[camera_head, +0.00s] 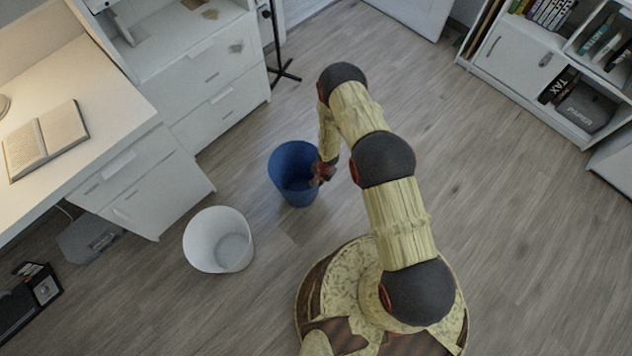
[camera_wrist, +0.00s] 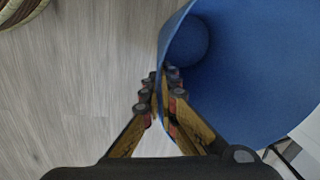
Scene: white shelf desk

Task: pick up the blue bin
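The blue bin (camera_head: 284,161) is on the wood floor, left of my arm, open side up. In the wrist view the blue bin (camera_wrist: 255,75) fills the upper right, and its round bottom shows inside. My gripper (camera_head: 322,171) is at the bin's right rim. In the wrist view my gripper (camera_wrist: 162,82) has one finger outside the wall and one inside, close together with the wall between them. It looks shut on the rim. The fingers hide part of the rim, and I cannot tell whether the bin is lifted.
A white bin (camera_head: 200,241) stands just left and in front of the blue bin. A white desk (camera_head: 105,95) with an open book (camera_head: 45,140) and drawers (camera_head: 215,90) are at the left. A white bookshelf (camera_head: 520,75) is at the upper right. Floor (camera_head: 520,240) at right is clear.

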